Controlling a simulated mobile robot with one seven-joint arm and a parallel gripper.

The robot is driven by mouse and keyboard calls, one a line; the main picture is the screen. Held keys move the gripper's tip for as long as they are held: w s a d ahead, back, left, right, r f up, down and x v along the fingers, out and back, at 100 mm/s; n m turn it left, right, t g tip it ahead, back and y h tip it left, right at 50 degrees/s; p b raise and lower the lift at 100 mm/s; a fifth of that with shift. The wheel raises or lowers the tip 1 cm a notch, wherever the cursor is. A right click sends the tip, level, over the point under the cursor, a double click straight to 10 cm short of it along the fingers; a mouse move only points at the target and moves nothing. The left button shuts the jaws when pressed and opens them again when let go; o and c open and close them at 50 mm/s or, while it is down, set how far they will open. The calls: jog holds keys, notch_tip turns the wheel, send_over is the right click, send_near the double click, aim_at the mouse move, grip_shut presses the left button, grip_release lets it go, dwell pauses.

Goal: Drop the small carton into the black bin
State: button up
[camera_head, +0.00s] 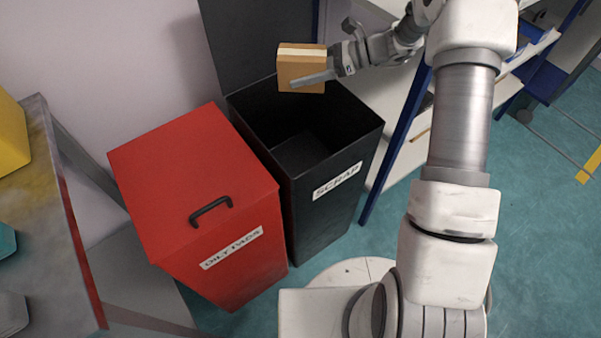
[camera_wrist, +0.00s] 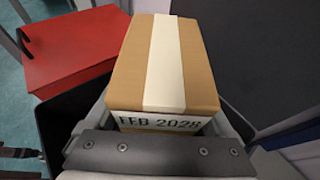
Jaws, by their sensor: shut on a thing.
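The small carton (camera_head: 301,70) is tan with a pale tape strip. My gripper (camera_head: 318,77) is shut on it and holds it above the black bin (camera_head: 339,187), near the bin's back side in the head view. In the wrist view the carton (camera_wrist: 165,70) fills the middle, between the fingers, with "FEB 2028" on its near face. The black bin is open at the top, labelled "SCRAP", and its visible floor looks empty. Part of the bin's dark wall (camera_wrist: 62,128) shows below and left of the carton in the wrist view.
A red bin (camera_head: 190,175) with a closed lid and black handle, labelled "OILY RAGS", stands left of the black bin. A dark upright panel (camera_head: 258,40) rises behind the black bin. A blue-legged bench (camera_head: 398,135) is at the right. A worn table (camera_head: 55,215) is at the far left.

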notch_tip(320, 180, down, 6)
jog(key=b, duration=0.4)
jog(key=shift+r, duration=0.2)
jog(key=o, duration=1.6)
